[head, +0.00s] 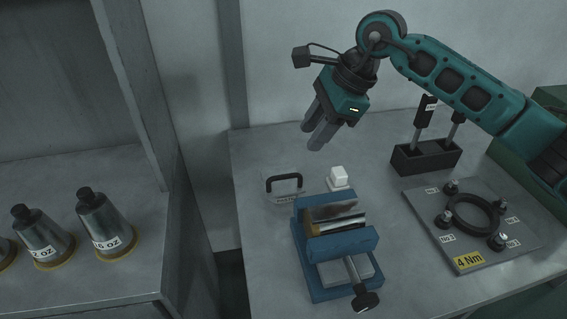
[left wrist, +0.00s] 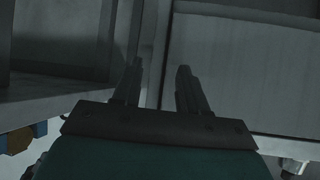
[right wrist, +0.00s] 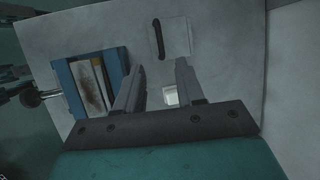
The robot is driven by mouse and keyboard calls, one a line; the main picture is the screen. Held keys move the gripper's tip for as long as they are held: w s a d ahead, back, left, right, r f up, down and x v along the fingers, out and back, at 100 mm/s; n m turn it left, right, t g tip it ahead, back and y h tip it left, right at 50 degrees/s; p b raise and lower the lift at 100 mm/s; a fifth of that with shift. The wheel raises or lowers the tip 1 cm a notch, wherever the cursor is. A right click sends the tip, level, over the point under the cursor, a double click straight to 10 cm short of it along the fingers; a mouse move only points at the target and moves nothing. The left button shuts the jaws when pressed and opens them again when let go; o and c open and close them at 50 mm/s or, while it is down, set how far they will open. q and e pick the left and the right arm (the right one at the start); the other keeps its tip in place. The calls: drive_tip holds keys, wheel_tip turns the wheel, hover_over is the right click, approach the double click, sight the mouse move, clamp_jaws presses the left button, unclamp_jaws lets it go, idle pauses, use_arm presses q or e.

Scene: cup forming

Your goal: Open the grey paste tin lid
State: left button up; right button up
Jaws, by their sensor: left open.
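A flat, square grey lid (head: 270,184) with a black bar handle (head: 284,181) lies at the left of the worktable. A small label, too small to read, is at its front edge. The lid also shows in the right wrist view (right wrist: 179,37), flat and closed-looking; whether a tin lies under it is hidden. My right gripper (head: 317,140) is open and empty, above and behind the lid and a little to its right. Its fingers show apart in the right wrist view (right wrist: 159,65). My left gripper (left wrist: 160,68) is open and empty, seen only in the left wrist view.
A small white block (head: 338,177) stands right of the lid. A blue vise (head: 345,244) holding metal plates is in front. A black tool holder (head: 427,160) and a plate with a ring (head: 445,236) are to the right. Metal weights (head: 101,222) stand on the left bench.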

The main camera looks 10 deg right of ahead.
sight(288, 177)
drive_tip(key=x, duration=1.1)
drive_tip(key=shift+a+f, duration=0.15)
drive_tip(key=shift+f, duration=0.15)
clamp_jaws()
idle(0.9)
